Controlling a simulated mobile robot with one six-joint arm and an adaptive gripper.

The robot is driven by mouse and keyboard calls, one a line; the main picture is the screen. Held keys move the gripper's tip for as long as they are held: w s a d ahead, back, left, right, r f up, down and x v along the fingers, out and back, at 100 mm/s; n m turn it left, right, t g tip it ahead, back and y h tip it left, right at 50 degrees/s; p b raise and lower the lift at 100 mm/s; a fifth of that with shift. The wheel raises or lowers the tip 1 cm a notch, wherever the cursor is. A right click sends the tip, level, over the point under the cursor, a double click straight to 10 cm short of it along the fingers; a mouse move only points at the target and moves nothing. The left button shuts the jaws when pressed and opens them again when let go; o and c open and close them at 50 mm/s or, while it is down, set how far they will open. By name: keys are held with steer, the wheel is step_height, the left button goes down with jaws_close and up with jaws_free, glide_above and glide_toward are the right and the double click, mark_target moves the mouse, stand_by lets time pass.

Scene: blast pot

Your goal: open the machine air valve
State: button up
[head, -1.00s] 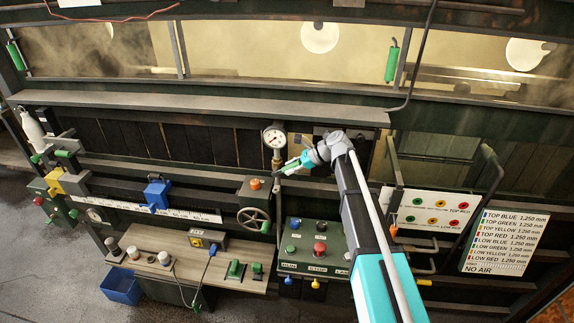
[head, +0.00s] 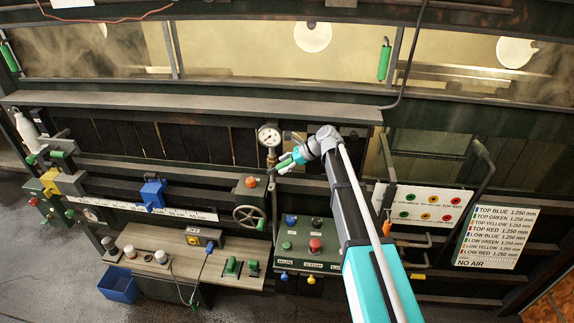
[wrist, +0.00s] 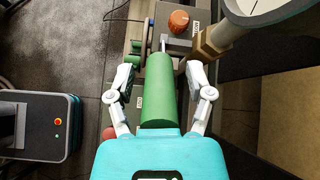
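The air valve's green handle (head: 286,164) sticks out below the round pressure gauge (head: 269,136) in the head view. In the wrist view the handle (wrist: 158,90) is a long green cylinder on a thin metal stem, pointing back toward my palm. My gripper (wrist: 161,74) is open around it, one grey finger on each side, with visible gaps between fingers and handle. In the head view my gripper (head: 298,156) is at the handle, its fingers small and partly hidden. The valve body is not clearly visible.
An orange knob (wrist: 179,21) on a grey box and a brass pipe (wrist: 213,42) sit just beyond the handle. A handwheel (head: 249,217) and a button panel (head: 316,246) lie below. A label board (head: 496,238) hangs at the right.

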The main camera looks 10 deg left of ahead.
steer(key=shift+d+f+b, duration=0.25)
steer(key=shift+d+b, duration=0.05)
steer(key=shift+b, duration=0.1)
steer(key=c, duration=0.8)
steer(key=shift+d+f+b, duration=0.2)
steer(key=shift+b, duration=0.15)
steer(key=shift+c, duration=0.9)
steer(key=shift+s+d+f+m+y+b, duration=0.1)
steer(key=shift+d+f+m+y+b, duration=0.2)
steer(key=shift+y+b, duration=0.15)
jaws_close()
steer(key=s+d+f+m+t+y+b, duration=0.1)
steer(key=d+f+m+y+b, duration=0.1)
steer(key=d+y+b, duration=0.2)
steer(key=s+d+f+m+t+y+b, duration=0.1)
steer(key=s+d+f+m+y+b, duration=0.1)
steer(key=d+b, duration=0.9)
steer(key=shift+m+t+y+b, duration=0.4)
steer(key=shift+m+y+b, duration=0.1)
steer(key=shift+y+b, duration=0.4)
